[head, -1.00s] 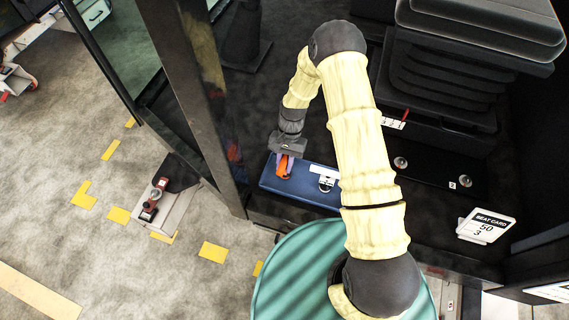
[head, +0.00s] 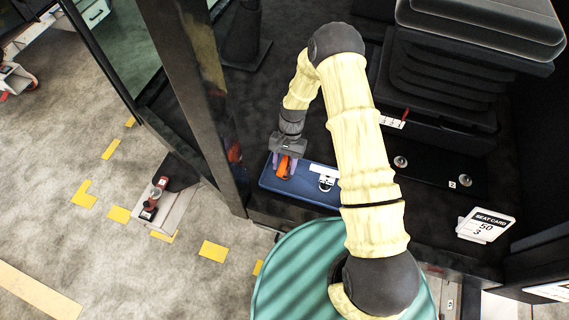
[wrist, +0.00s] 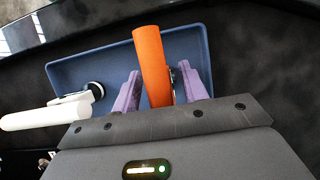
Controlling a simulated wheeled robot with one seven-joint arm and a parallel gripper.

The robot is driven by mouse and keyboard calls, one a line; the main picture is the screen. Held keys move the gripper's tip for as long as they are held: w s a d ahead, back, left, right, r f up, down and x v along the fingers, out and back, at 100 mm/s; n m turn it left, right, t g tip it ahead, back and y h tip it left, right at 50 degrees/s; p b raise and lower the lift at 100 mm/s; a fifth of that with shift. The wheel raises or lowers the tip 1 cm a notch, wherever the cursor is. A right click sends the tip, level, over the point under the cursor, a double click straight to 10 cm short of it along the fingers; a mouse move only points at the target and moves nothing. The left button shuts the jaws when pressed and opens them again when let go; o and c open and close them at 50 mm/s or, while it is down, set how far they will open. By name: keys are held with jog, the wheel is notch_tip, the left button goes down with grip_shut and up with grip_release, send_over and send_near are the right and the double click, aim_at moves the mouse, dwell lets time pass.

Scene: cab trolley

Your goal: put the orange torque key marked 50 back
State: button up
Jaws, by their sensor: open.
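The orange torque key (head: 284,167) is at the left part of a blue tray (head: 322,198). In the wrist view the orange key (wrist: 150,62) stands up between the two purple fingers, with a gap on either side. Its mark cannot be read. My gripper (head: 284,163) is open around the key, over the tray; the wrist view shows its fingers (wrist: 158,90) apart. The key's lower end is hidden by the gripper body. A white key with a dark round end (wrist: 50,113) lies at the tray's left in the wrist view, and also shows in the head view (head: 327,182).
A card reading "SEAT CARD 50 3" (head: 486,226) stands at the right. The seat (head: 455,70) rises behind it. A dark door post (head: 190,90) stands close left of my gripper. A grey trolley part (head: 165,207) sits on the floor at left.

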jog(key=b+v, duration=0.2)
jog(key=v, duration=0.9)
jog(key=shift+r, duration=0.5)
jog(key=shift+w, duration=0.1)
jog(key=shift+d, duration=0.1)
jog(key=shift+d+r, duration=0.15)
jog(key=shift+r, duration=0.2)
jog(key=s+d+r+n+t, duration=0.2)
jog(key=s+d+r+t, duration=0.1)
jog(key=s+d+r, duration=0.3)
jog(key=s+d+r+n+t+h, duration=0.1)
jog(key=s+d+r+t, duration=0.3)
jog(key=s+r, duration=0.6)
jog(key=shift+d+n+h, duration=0.3)
jog(key=shift+d+n, duration=0.2)
jog(key=shift+d, duration=0.4)
